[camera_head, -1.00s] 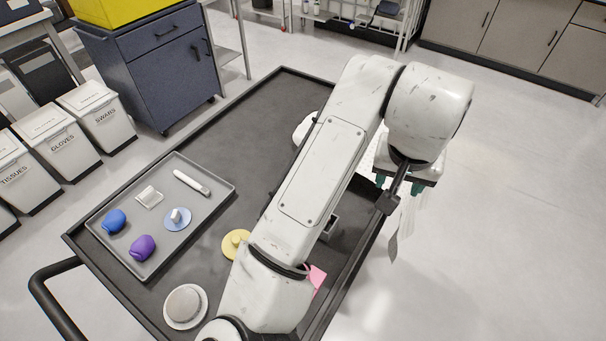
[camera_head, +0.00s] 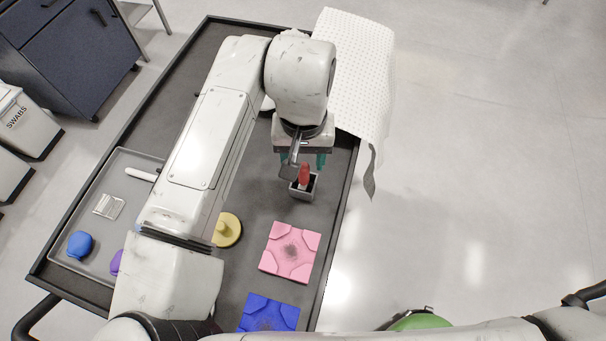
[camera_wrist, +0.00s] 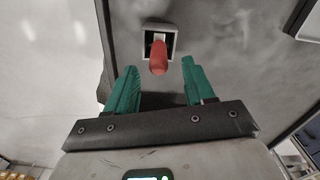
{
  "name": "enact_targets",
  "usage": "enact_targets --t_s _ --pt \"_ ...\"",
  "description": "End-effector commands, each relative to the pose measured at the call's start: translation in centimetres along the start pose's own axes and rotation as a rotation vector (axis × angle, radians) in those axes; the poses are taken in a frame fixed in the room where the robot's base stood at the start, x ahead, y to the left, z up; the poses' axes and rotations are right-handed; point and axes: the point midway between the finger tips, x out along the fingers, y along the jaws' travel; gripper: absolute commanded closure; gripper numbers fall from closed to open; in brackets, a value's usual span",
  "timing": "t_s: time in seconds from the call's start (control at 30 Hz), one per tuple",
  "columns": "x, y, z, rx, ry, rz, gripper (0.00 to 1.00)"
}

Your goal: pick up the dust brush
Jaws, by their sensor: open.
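The dust brush appears to be the thing with a red handle (camera_head: 304,174), standing up in a small grey square holder (camera_head: 302,190) on the black cart top. Its lower end is hidden inside the holder. In the wrist view the red handle (camera_wrist: 159,60) rises from the holder (camera_wrist: 173,41), just beyond the fingertips. My gripper (camera_head: 299,163) has teal fingers and is open and empty, close to the handle in the head view. In the wrist view my gripper (camera_wrist: 159,72) has its fingers apart, with the handle's near end roughly centred ahead of the gap.
A pink square block (camera_head: 291,250) and a blue one (camera_head: 268,313) lie nearer on the cart. A yellow knobbed disc (camera_head: 227,230) is beside my arm. A grey tray (camera_head: 85,263) with small items is at left. A white perforated sheet (camera_head: 352,65) hangs over the cart's far right edge.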

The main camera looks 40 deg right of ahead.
Motion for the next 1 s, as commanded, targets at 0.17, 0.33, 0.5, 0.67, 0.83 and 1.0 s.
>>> enact_targets --t_s 0.17,0.33,0.5,0.67,0.83,1.0 --pt "2.4 0.1 0.3 -0.001 -0.004 0.0 0.47" --pt "4.2 0.0 0.2 -0.001 -0.001 -0.001 0.47" --pt "4.6 0.0 0.2 0.001 0.0 -0.001 0.47" --pt "4.5 0.0 0.2 0.001 0.0 -0.001 0.52" --pt "4.5 0.0 0.2 0.0 0.0 -0.001 0.69" --pt "4.5 0.0 0.2 0.0 0.0 -0.001 0.85"
